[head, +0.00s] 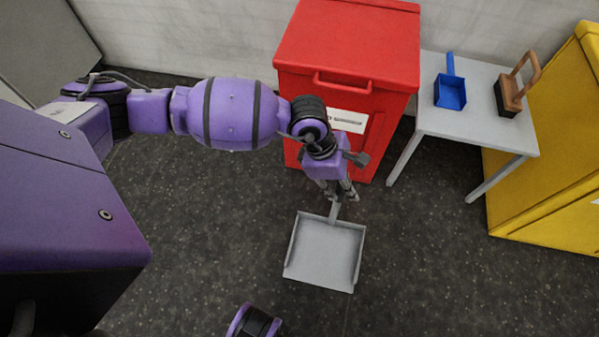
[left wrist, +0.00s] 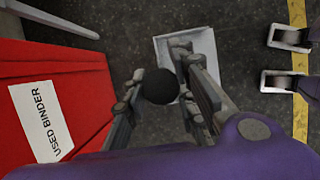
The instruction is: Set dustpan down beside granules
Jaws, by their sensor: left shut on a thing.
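The grey dustpan (head: 326,250) shows in the head view below the red bin, its open pan toward the bottom of the picture. My left gripper (head: 342,193) is shut on its handle, at the pan's upper edge. I cannot tell whether the pan touches the floor or hangs just above it. In the left wrist view the pale pan (left wrist: 167,50) shows partly behind the fingers of the left gripper (left wrist: 160,95). A dark round shape lies between these fingers; I cannot tell what it is. I cannot make out any granules.
A red bin (head: 347,45) stands behind the left gripper. A grey table (head: 475,125) at the right carries a blue dustpan (head: 450,91) and a brush (head: 510,95) with a wooden handle. A yellow bin (head: 555,150) stands at far right. The dark floor around the pan looks clear.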

